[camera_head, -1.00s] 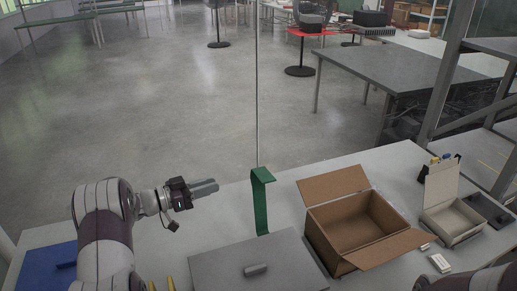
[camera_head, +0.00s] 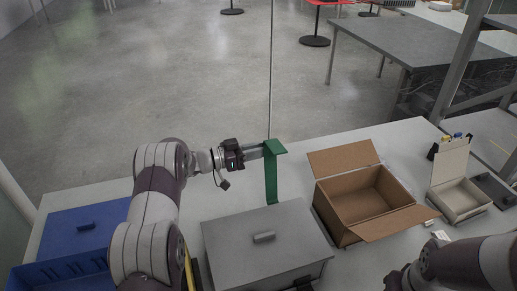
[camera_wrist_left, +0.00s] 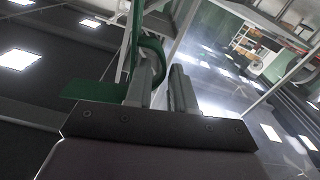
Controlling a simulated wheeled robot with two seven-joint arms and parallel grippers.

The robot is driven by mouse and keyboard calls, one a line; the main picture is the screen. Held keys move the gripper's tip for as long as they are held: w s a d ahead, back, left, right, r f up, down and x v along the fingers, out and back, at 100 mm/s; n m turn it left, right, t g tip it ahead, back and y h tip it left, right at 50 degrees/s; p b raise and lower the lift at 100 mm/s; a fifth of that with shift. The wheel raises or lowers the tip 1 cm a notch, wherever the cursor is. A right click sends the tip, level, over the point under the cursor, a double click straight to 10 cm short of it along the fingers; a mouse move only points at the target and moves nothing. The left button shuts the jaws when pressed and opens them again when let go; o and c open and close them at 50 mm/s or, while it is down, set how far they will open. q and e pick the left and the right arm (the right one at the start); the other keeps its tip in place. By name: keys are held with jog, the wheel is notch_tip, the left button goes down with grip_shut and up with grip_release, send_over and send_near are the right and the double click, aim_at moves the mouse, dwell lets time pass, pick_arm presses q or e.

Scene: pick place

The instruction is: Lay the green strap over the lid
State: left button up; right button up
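The green strap (camera_head: 271,180) hangs as an upright band with a bent top flap, behind the grey lid. In the left wrist view a gap shows between the two fingers (camera_wrist_left: 165,92), and the strap (camera_wrist_left: 135,45) curves round the left finger. I see no firm grip on it. My right arm shows at the lower right; its gripper is out of the picture.
An open cardboard box (camera_head: 365,200) stands right of the lid. A small open beige box (camera_head: 460,195) is further right. A blue box (camera_head: 85,230) with a handle is at the left.

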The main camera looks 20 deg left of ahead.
pick_arm(q)
grip_shut()
dwell(1.3)
